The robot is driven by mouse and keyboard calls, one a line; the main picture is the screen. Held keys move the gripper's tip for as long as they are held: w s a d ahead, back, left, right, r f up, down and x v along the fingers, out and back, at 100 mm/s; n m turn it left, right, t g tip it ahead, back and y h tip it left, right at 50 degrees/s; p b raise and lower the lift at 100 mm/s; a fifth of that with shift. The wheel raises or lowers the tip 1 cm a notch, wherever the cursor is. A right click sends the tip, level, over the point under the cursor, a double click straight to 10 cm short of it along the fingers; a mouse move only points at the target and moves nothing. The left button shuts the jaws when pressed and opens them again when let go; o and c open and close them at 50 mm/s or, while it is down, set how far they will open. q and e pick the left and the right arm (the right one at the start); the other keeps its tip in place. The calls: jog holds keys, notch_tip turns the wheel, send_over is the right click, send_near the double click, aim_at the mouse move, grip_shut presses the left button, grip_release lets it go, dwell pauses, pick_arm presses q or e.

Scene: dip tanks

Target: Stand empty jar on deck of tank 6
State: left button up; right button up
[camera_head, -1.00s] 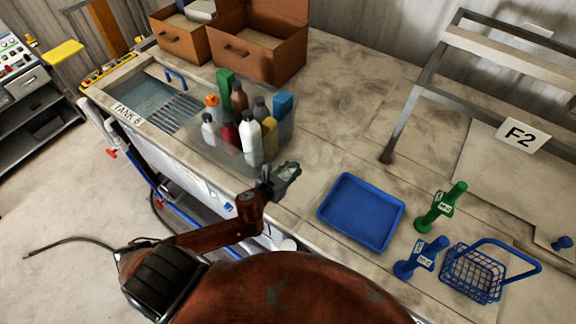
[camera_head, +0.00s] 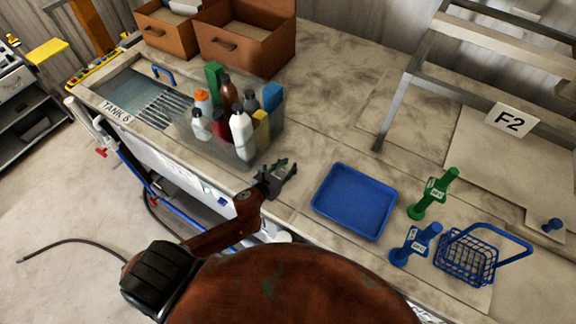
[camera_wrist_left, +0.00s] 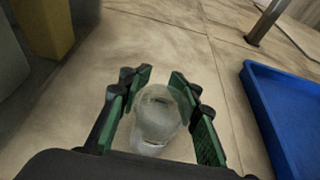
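My left gripper (camera_head: 281,170) is over the deck near its front edge, between the clear bin and the blue tray. In the left wrist view, its green-padded fingers (camera_wrist_left: 160,85) are closed around the sides of a clear, empty-looking glass jar (camera_wrist_left: 156,118). The jar is hard to make out in the head view, and whether its base touches the surface cannot be told. Tank 6, with its label (camera_head: 117,111), is at the upper left, with water, a grille and a blue handle. Its pale stained deck (camera_head: 100,88) surrounds the basin. My right gripper is out of view.
A clear bin (camera_head: 245,153) full of bottles stands beside the tank's grille. A blue tray (camera_head: 354,201), a green tool (camera_head: 434,195), a blue tool (camera_head: 415,245) and a blue wire basket (camera_head: 467,257) are to the right. Brown boxes (camera_head: 245,40) stand behind.

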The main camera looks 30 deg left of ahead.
aim_at(278, 175)
pick_arm(q)
jog(key=shift+o, duration=1.2)
jog(key=shift+w, duration=0.1)
jog(key=shift+s+r, duration=0.1)
jog(key=shift+s, duration=0.2)
jog(key=b+v, duration=0.1)
jog(key=v, duration=0.9)
jog(key=shift+s+a+b, duration=0.1)
jog(key=shift+b, duration=0.2)
jog(key=shift+s+r, duration=0.35)
jog(key=shift+s, duration=0.25)
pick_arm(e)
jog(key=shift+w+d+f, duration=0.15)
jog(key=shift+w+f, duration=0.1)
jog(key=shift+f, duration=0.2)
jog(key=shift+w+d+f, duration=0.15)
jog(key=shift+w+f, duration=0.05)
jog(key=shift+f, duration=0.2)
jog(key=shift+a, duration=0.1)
